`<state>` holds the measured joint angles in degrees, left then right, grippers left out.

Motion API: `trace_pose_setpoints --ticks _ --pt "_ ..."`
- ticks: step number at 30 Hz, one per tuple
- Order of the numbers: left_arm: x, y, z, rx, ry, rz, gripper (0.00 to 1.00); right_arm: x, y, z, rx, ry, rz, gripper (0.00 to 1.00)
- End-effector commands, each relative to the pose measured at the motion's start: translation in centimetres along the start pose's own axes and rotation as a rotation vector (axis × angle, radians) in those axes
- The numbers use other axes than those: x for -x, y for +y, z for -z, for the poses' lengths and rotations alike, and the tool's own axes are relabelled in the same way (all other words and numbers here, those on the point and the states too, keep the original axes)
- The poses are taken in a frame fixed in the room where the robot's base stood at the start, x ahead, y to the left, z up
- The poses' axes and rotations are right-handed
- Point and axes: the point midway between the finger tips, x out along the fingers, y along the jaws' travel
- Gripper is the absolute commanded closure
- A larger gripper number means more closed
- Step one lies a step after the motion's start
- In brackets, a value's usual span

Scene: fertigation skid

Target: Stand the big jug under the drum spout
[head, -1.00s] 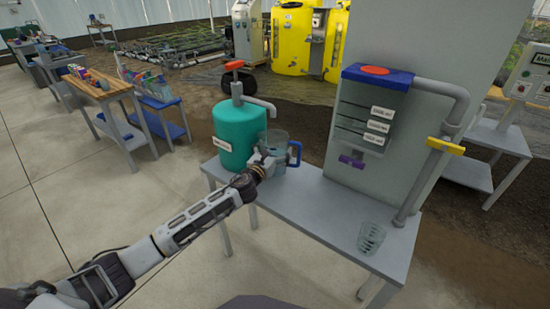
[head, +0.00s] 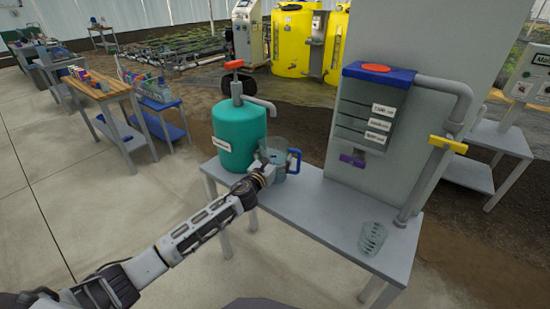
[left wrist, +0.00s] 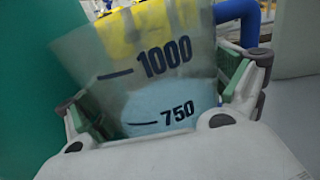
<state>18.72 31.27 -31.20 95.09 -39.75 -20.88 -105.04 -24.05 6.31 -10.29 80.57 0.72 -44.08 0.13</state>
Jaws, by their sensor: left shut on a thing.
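The big jug (head: 279,157) is clear with a blue handle, and stands at the front right of the green drum (head: 240,138) on the grey bench. The drum's grey spout (head: 262,104) reaches out above the jug. My left gripper (head: 266,165) is shut on the jug from the near left side. In the left wrist view the jug (left wrist: 150,65) shows marks 1000 and 750 between the fingers of my left gripper (left wrist: 165,95). The jug's base is partly hidden by the gripper, so I cannot tell whether it touches the bench. My right gripper is not in view.
A smaller clear measuring cup (head: 372,238) stands at the bench's right front. A grey panel (head: 400,170) with a blue-topped dispenser (head: 375,110) and a pipe with a yellow valve (head: 446,145) rises behind. The bench top (head: 315,205) between jug and cup is clear.

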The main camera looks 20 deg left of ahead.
Motion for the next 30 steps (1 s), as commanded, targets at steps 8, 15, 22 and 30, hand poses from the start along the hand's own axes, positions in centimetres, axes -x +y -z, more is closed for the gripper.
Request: trace_pose_setpoints --ticks 8,15,22,30 --pt "0.0 0.0 0.2 0.000 0.001 0.000 0.00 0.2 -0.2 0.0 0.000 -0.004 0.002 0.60" --pt "0.0 0.0 0.2 0.000 0.000 0.000 0.00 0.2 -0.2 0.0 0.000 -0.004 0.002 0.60" --pt "0.0 0.0 0.0 0.000 0.000 0.000 0.00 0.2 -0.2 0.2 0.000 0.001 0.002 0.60" --pt "1.4 0.1 0.1 -0.001 0.002 -0.001 0.00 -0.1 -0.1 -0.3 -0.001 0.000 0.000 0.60"
